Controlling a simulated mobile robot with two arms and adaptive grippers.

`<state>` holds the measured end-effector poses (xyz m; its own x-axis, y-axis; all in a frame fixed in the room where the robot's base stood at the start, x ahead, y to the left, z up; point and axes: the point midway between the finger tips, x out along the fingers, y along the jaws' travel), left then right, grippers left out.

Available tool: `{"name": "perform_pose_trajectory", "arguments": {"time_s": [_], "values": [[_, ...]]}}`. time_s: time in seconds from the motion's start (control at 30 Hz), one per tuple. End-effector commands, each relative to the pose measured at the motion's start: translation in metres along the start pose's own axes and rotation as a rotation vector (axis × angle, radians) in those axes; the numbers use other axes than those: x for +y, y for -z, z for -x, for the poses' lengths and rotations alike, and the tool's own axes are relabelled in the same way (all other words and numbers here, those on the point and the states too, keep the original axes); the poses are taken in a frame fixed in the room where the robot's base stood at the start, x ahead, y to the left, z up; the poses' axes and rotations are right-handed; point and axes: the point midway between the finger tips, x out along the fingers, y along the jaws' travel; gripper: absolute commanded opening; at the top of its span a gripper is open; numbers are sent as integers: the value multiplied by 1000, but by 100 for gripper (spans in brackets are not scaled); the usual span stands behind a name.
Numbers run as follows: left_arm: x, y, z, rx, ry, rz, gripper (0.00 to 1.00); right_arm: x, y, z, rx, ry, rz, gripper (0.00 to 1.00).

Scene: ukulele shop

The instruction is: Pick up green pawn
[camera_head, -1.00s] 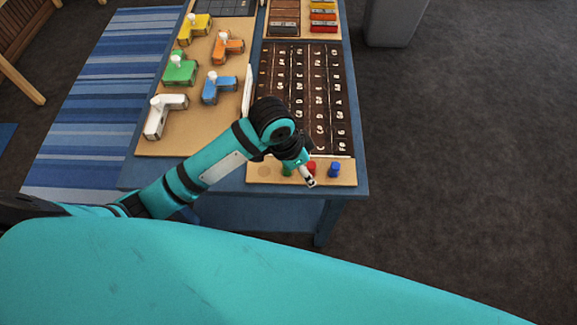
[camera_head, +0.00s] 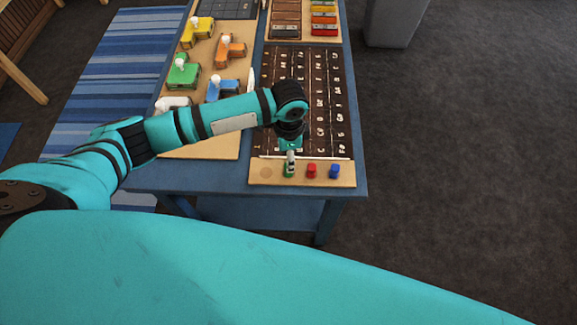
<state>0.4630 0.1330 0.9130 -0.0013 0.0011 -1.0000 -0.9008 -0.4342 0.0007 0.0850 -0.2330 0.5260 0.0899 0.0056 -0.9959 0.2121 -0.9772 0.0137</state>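The green pawn (camera_head: 289,173) stands on a light wooden strip (camera_head: 264,181) at the near edge of the blue table. My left arm comes in from the left and bends down over the strip. My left gripper (camera_head: 290,163) points down at the green pawn and covers part of it. I cannot tell whether its fingers are around the pawn or just above it, or how far apart they are. My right gripper is not in view.
A red pawn (camera_head: 311,171) and a blue pawn (camera_head: 335,171) stand close to the right on the same strip. A dark lettered board (camera_head: 330,100) lies behind. A wooden tray (camera_head: 218,147) with coloured shapes lies at the left. Dark floor is free at the right.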

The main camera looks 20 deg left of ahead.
Motion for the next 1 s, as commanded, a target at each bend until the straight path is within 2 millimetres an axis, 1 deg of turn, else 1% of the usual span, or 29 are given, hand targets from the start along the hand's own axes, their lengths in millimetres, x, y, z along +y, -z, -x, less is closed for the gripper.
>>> {"name": "perform_pose_trajectory", "arguments": {"time_s": [0.1,0.23,0.33,0.47,0.5,0.6,0.7,0.87,0.9,1.0], "values": [[0,1,-14,1,-1,1,52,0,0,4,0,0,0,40],[0,0,-22,1,0,0,52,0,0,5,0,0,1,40],[1,0,-30,-1,-1,1,52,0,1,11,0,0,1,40],[2,-1,-49,-1,-2,1,52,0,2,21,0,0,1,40],[2,-1,-56,-1,-2,1,52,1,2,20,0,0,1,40],[2,0,-68,1,-1,0,52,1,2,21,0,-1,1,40],[2,-1,-73,1,0,0,52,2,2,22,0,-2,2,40],[1,-1,-74,2,1,0,52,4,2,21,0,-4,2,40],[1,-1,-74,2,1,0,50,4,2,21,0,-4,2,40],[1,-1,-74,2,1,0,37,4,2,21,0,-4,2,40]]}}
